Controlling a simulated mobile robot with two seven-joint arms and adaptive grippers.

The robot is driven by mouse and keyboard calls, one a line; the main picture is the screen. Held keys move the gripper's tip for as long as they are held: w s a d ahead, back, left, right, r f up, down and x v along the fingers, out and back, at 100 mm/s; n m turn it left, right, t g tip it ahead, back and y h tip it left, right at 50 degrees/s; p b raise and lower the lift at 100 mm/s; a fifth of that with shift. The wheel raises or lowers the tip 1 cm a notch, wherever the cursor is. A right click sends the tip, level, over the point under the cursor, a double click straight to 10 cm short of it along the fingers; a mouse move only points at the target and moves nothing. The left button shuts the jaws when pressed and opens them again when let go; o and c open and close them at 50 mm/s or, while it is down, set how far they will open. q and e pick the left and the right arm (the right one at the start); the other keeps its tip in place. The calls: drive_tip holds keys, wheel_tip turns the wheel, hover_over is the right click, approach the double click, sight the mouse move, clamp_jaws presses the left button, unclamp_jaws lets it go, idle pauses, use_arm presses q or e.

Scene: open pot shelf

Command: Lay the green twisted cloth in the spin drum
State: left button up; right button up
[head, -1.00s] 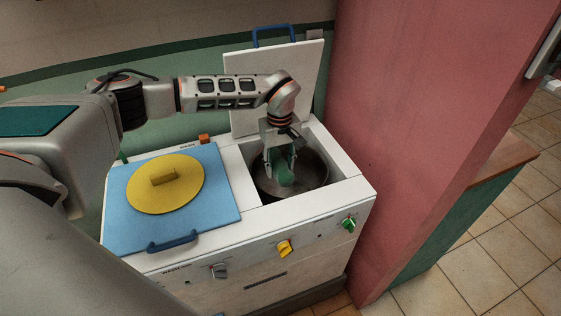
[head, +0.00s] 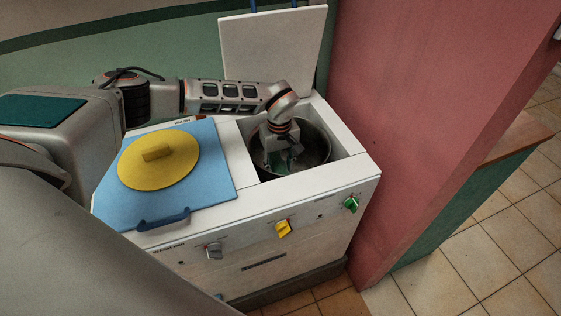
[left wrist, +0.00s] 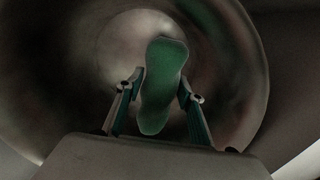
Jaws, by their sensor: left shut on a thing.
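The green twisted cloth (left wrist: 163,88) is a dark green, elongated roll, narrower in its middle. In the left wrist view it lies between the two fingers of my left gripper (left wrist: 161,78), which is shut on it. In the head view my left gripper (head: 284,158) reaches down inside the open spin drum (head: 319,147), a round grey metal tub on the right of the white machine. The drum wall (left wrist: 235,70) surrounds the cloth in the wrist view. In the head view the gripper and wrist mostly hide the cloth. I cannot tell whether it touches the drum floor. My right gripper is out of view.
The drum's white lid (head: 272,48) stands open behind it. A blue lid (head: 215,180) with a yellow disc (head: 150,172) covers the machine's left side. Grey, yellow (head: 283,228) and green (head: 351,204) knobs line the front. A pink wall (head: 420,110) stands close on the right.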

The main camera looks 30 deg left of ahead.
use_arm(q)
wheel_tip(320, 180, down, 6)
drive_tip(key=shift+b, duration=1)
drive_tip(key=shift+f+b, duration=0.3)
drive_tip(key=shift+f, duration=1)
drive_tip(key=o, duration=1.3)
drive_tip(key=shift+s, duration=0.1)
drive_tip(key=shift+f, duration=0.1)
wheel_tip(320, 180, up, 12)
drive_tip(key=shift+r, duration=0.2)
